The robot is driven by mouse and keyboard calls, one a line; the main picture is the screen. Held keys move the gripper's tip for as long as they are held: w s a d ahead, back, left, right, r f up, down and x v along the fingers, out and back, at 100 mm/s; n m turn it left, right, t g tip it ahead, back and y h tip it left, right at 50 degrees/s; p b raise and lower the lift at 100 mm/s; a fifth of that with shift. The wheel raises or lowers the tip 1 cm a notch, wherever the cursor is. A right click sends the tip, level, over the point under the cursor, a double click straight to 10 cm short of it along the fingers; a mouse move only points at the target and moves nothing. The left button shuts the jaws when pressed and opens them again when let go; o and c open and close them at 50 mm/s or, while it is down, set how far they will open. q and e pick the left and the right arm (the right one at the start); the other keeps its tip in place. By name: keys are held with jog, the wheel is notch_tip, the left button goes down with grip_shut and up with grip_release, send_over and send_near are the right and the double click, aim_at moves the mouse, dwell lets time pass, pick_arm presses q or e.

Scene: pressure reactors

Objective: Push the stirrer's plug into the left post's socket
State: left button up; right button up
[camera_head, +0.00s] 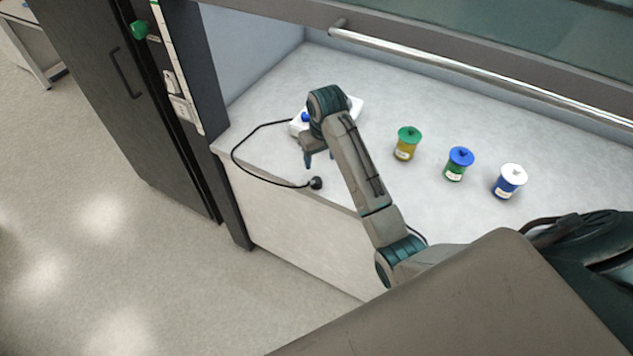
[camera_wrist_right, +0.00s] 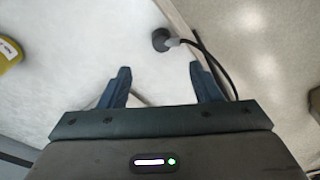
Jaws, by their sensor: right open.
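The black plug (camera_head: 316,183) lies on the bench top near its front edge. A black cord runs from it in a loop, partly past the edge, back to the white stirrer (camera_head: 297,126), which my right arm partly hides. The left post (camera_head: 178,70) carries white socket plates (camera_head: 182,108) on its face. My right gripper (camera_head: 318,158) is above the bench, just behind the plug. In the right wrist view the gripper (camera_wrist_right: 160,85) is open and empty, and the plug (camera_wrist_right: 161,40) is ahead of the fingertips, apart from them. My left gripper is not in view.
Three lidded jars stand on the bench: green-lidded (camera_head: 406,144), blue-lidded (camera_head: 458,164) and white-lidded (camera_head: 509,182). A raised sash with a metal bar (camera_head: 460,68) spans above the bench. A green knob (camera_head: 138,30) sticks out by the left post. The floor in front is clear.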

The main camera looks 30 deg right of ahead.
dwell(0.3)
jog(key=p, duration=0.2)
send_over(316, 180)
jog(key=s, duration=0.1)
jog(key=shift+d+f, duration=0.2)
jog(key=shift+f, duration=2.55)
jog(key=f, duration=0.1)
jog(key=f+p, duration=0.2)
jog(key=f, duration=0.1)
jog(key=shift+w+a+f, duration=0.1)
jog(key=shift+w, duration=0.25)
jog(key=shift+f, duration=0.5)
jog(key=c, duration=1)
